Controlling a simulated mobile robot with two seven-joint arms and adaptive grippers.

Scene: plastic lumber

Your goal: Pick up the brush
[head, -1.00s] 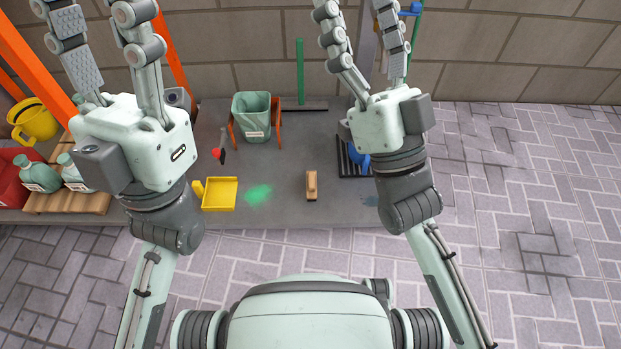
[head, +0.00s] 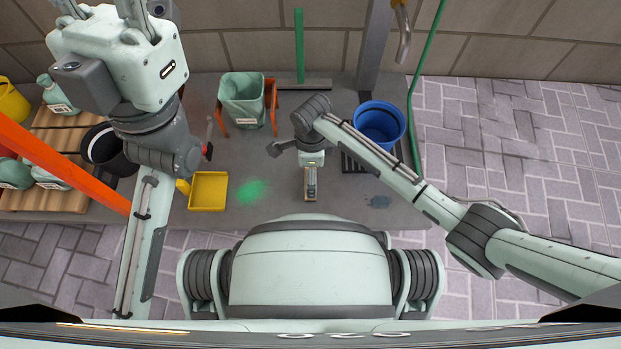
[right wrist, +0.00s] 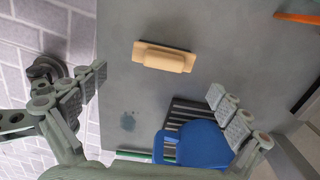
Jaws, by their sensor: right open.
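The brush (head: 310,196), a tan wooden block with a raised grip, lies on the grey floor slab, partly covered by my right gripper (head: 311,172) in the head view. In the right wrist view the brush (right wrist: 163,57) lies flat ahead, apart from the fingers. My right gripper (right wrist: 160,112) is open and empty, its two fingers spread wide. My left gripper (head: 118,55) is raised at the upper left, and its fingertips are cut off by the top edge of the head view.
A blue bucket (head: 380,124) stands on a dark grate right of the brush. A yellow dustpan (head: 208,191) and green powder (head: 253,191) lie to the left. A green bin (head: 243,99) stands behind. An orange beam (head: 60,165) crosses the left side.

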